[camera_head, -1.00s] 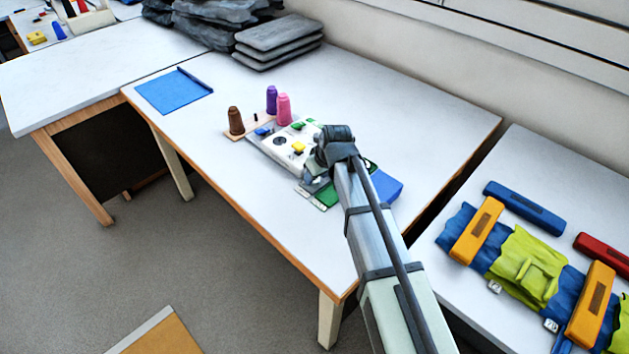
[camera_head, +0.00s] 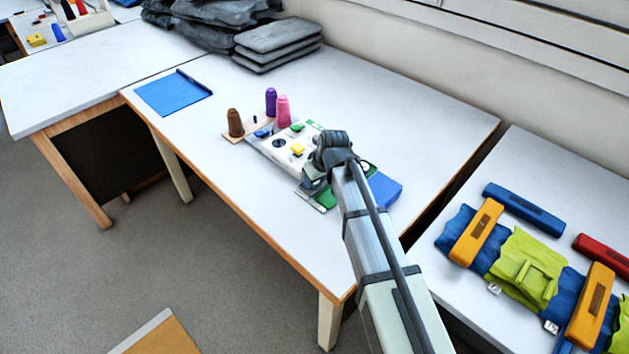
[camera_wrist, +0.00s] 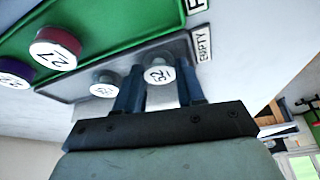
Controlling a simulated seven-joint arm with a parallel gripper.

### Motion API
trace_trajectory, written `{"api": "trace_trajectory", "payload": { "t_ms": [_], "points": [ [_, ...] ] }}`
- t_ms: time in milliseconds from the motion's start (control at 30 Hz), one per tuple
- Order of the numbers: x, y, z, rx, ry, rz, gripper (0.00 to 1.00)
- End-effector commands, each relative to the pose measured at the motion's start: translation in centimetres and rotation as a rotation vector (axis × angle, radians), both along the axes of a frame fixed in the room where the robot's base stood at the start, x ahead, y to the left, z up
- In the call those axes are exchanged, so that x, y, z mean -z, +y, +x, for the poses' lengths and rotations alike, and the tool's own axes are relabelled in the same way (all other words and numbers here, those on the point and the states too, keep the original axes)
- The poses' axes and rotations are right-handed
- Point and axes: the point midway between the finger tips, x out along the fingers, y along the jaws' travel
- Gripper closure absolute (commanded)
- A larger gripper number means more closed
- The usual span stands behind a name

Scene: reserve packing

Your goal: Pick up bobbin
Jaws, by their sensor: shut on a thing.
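In the wrist view, my gripper (camera_wrist: 160,88) is shut on a pale grey bobbin (camera_wrist: 158,75) with a white numbered top, one blue finger on each side of it. The bobbin is at the grey tray (camera_wrist: 72,91), by its "EMPTY" label (camera_wrist: 201,43); I cannot tell whether it still touches the tray. A second pale bobbin (camera_wrist: 103,87) is just left of the fingers. A dark red bobbin (camera_wrist: 55,48) and a purple one (camera_wrist: 14,75) are at the green tray (camera_wrist: 120,40). In the head view, my wrist hides the held bobbin.
Beside my arm in the head view are a white board (camera_head: 268,147) with coloured pieces and a blue block (camera_head: 385,187). Brown (camera_head: 235,123), purple (camera_head: 271,101) and pink (camera_head: 283,110) thread cones stand behind.

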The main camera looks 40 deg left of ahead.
Motion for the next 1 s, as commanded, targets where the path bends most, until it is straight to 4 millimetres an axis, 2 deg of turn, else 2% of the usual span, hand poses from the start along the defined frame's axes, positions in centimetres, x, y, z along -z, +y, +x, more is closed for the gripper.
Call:
{"api": "trace_trajectory", "payload": {
  "t_ms": [167,500,767,933,1000],
  "points": [
    [-1.2,0.0,0.0,0.0,0.0,0.0,0.9],
    [-6.5,0.1,0.0,0.0,-0.001,0.002,0.9],
    [-9.3,0.1,-0.1,-0.001,-0.001,0.001,0.9],
    [-9.7,1.4,-1.7,-0.028,0.002,-0.003,0.9],
    [-9.8,3.6,-2.1,-0.046,0.004,-0.005,0.9]
  ]
}}
